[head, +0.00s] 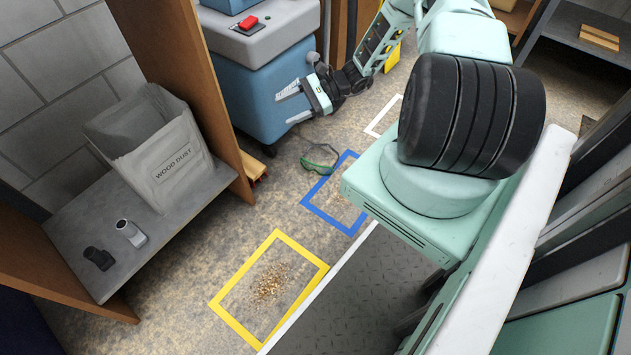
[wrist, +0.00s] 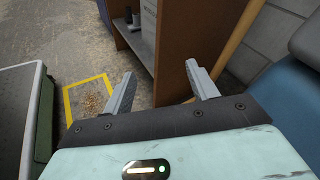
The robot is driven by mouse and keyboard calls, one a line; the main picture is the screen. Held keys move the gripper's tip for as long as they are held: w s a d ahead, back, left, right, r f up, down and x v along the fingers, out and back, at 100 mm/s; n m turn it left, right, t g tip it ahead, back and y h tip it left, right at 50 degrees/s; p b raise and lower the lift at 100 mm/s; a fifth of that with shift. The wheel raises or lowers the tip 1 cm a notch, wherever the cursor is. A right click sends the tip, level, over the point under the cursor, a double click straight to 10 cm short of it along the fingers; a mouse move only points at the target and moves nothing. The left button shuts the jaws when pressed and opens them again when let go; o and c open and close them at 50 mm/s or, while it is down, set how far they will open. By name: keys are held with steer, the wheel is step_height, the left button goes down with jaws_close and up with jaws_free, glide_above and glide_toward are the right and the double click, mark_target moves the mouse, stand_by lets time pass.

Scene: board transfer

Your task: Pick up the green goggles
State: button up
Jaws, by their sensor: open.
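The green goggles (head: 320,158) lie on the speckled floor in the head view, beside the upper left corner of the blue taped frame and close to the blue machine. My gripper (head: 287,103) is open and empty, raised near the front of the blue machine, above and to the left of the goggles in the picture. In the wrist view my gripper (wrist: 160,88) shows its two grey fingers spread apart with nothing between them. The goggles do not show in the wrist view.
A blue machine (head: 240,92) with a red button stands behind. A blue frame (head: 342,217) and a yellow frame (head: 233,327) with wood chips are taped on the floor. A shelf (head: 90,222) at left holds a wood dust bin (head: 172,172). Floor between is clear.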

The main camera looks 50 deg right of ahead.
steer(key=s+d+f+m+t+h+b, duration=0.25)
steer(key=d+f+m+b, duration=0.2)
steer(key=f, duration=0.55)
steer(key=s+d+f+m+t+h+b, duration=0.1)
steer(key=s+d+f+m+t+b, duration=0.25)
steer(key=f, duration=0.55)
steer(key=m+t+h+b, duration=0.4)
steer(key=h+b, duration=0.1)
steer(key=b, duration=0.5)
glide_toward(321, 165)
steer(key=shift+w+a+f+y, duration=0.15)
steer(key=shift+w+f, duration=0.45)
steer(key=shift+w+a+f+y, duration=0.1)
steer(key=shift+w+a+f, duration=0.1)
steer(key=shift+w+f, duration=0.4)
steer(key=shift+w+a+r, duration=0.1)
steer(key=shift+w+r, duration=0.1)
steer(key=shift+w, duration=0.2)
steer(key=shift+w+a+r, duration=0.15)
steer(key=shift+w+r, duration=0.05)
steer(key=shift+w, duration=0.2)
steer(key=b+x, duration=0.2)
steer(key=x, duration=0.3)
steer(key=shift+w, duration=0.15)
steer(key=shift+w+a+r, duration=0.1)
steer(key=shift+w+r, duration=0.05)
steer(key=shift+w, duration=0.1)
steer(key=c, duration=1.2)
steer(key=shift+o, duration=0.2)
steer(key=shift+r, duration=0.15)
